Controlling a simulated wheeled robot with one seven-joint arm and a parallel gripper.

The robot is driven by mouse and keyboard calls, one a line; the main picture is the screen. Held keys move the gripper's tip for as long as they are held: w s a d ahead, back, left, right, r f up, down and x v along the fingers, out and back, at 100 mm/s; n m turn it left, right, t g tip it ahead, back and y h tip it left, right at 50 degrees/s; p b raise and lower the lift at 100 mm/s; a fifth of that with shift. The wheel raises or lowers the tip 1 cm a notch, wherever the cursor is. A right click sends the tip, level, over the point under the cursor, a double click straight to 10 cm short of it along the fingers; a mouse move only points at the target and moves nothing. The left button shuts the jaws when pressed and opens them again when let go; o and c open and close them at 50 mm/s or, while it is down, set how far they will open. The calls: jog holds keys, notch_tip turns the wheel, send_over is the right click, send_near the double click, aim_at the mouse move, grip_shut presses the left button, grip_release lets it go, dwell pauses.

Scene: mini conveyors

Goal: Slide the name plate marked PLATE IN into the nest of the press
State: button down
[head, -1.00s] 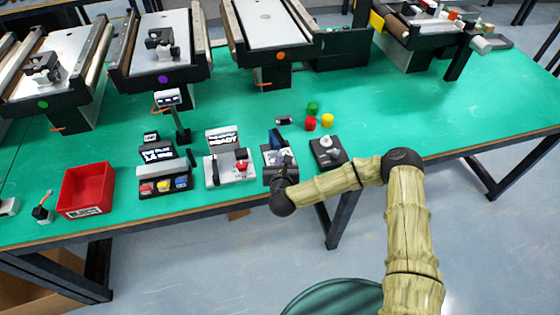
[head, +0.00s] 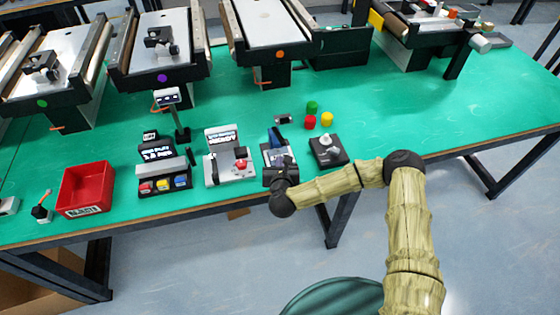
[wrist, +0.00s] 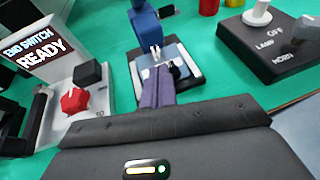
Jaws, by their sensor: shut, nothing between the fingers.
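The press (head: 272,140) is a small dark stand with a blue upright part; it also shows in the wrist view (wrist: 146,28), with a pale-topped black base (wrist: 193,75) below it. My gripper (wrist: 155,52) is shut and empty. Its fingers reach over the press base, tips near the foot of the blue part. In the head view my gripper (head: 281,170) hides the front of the press. I cannot make out the words PLATE IN or pick out the name plate. A small black piece lies right of my fingertips; I cannot tell what it is.
A switch panel with a red knob (wrist: 74,101) stands close on the left. A black lamp box (head: 328,151) stands on the right. Red, green and yellow pieces (head: 311,121) sit behind it. A red bin (head: 86,187) is far left. Green table is clear farther right.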

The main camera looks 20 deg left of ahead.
jog(key=shift+a+r, duration=0.1)
jog(key=shift+r, duration=0.2)
jog(key=shift+r, duration=0.15)
jog(key=shift+r+p, duration=0.25)
jog(key=shift+p, duration=0.15)
jog(key=s+d+b, duration=0.2)
jog(key=s+d, duration=0.2)
jog(key=s, duration=0.7)
jog(key=shift+s+b, duration=0.2)
jog(key=shift+b, duration=0.2)
jog(key=shift+w, duration=0.1)
